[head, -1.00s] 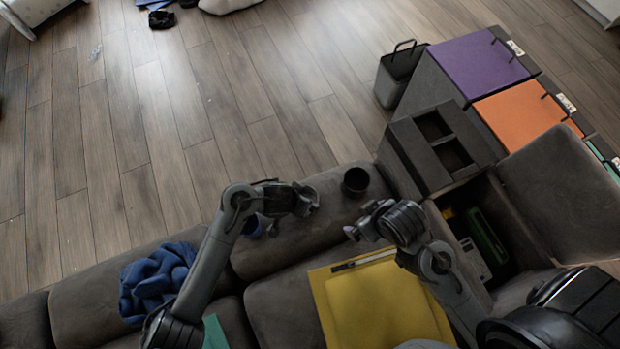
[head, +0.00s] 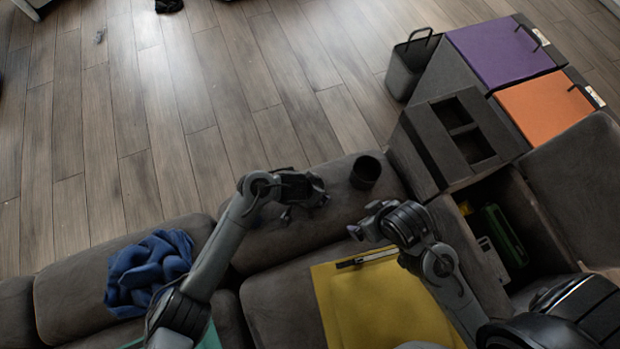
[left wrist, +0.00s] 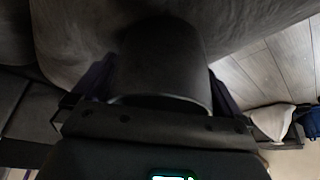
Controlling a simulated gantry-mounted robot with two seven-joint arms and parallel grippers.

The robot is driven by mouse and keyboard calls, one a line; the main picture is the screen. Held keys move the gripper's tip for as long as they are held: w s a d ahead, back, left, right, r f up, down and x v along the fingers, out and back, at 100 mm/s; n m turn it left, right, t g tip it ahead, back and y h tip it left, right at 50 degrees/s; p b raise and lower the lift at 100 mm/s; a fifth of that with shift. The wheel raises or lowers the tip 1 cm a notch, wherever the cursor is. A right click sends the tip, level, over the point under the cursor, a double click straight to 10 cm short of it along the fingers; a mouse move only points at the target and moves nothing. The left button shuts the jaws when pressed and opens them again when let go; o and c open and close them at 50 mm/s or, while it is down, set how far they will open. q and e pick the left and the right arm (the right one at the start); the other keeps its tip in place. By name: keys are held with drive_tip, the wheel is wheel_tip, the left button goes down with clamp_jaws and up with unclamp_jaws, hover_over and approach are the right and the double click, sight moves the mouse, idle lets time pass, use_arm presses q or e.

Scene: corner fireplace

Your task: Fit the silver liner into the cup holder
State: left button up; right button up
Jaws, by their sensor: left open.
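A dark grey, open-topped cylinder (head: 365,172) stands upright on the sofa seat, and is the only thing in view shaped like the liner. It looks nearly black rather than silver. My left gripper (head: 312,200) is open just left of it, with a small gap in the head view. The left wrist view shows the cylinder (left wrist: 160,65) ahead, between the fingers. The cup holder (head: 435,145) is the grey console with two square recesses at the right; both look empty. My right gripper (head: 362,222) hovers below the cylinder; its jaws are unclear.
A yellow folder (head: 385,305) with a dark pen (head: 365,260) lies on the near seat. A blue cloth (head: 150,268) lies at the left. An open compartment (head: 500,235) lies beyond my right arm. A grey bin (head: 410,65) and purple and orange-topped boxes stand behind the console.

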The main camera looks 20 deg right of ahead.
use_arm(q)
drive_tip(key=shift+c, duration=0.5)
drive_tip(key=c, duration=0.7)
